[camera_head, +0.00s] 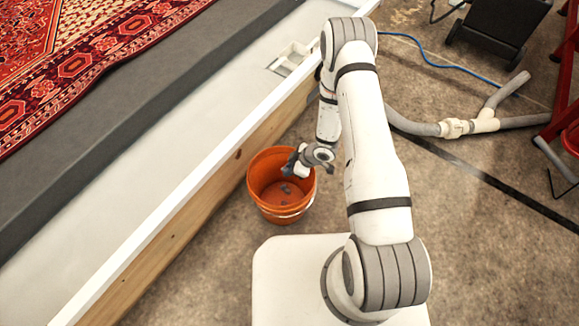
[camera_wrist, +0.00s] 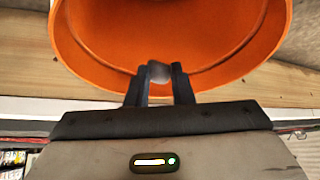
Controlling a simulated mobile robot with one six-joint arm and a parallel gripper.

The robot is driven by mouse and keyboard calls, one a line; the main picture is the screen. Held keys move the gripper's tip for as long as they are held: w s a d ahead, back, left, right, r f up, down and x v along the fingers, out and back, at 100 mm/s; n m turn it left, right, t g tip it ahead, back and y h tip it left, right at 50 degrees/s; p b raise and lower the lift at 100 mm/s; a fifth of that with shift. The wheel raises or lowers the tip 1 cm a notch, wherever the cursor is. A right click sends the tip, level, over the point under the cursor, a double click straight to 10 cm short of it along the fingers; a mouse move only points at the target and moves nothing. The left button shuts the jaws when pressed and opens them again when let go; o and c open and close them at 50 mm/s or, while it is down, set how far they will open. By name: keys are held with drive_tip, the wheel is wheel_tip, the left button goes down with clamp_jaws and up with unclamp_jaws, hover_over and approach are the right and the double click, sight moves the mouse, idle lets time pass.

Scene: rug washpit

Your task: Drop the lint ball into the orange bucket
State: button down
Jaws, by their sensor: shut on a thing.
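The orange bucket (camera_head: 282,204) stands on the floor beside the wooden side of the wash pit. My gripper (camera_head: 290,168) is over the bucket's opening in the head view. In the wrist view, my gripper (camera_wrist: 160,76) is shut on a small grey lint ball (camera_wrist: 159,71), held between the two dark fingertips. The bucket (camera_wrist: 95,55) fills the upper part of the wrist view, with its inner wall behind the fingertips. Some small grey bits lie on the bucket's floor in the head view. The lint ball cannot be made out clearly in the head view.
The wash pit's white rim (camera_head: 190,190) and wooden side run diagonally left of the bucket. A patterned red rug (camera_head: 75,70) lies at the upper left. Grey pipes (camera_head: 455,127) and a blue hose (camera_head: 440,66) lie at right.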

drive_tip(key=shift+f, duration=0.2)
drive_tip(key=c, duration=1.2)
unclamp_jaws()
drive_tip(key=shift+p+v, duration=1.25)
drive_tip(key=shift+v, duration=2.65)
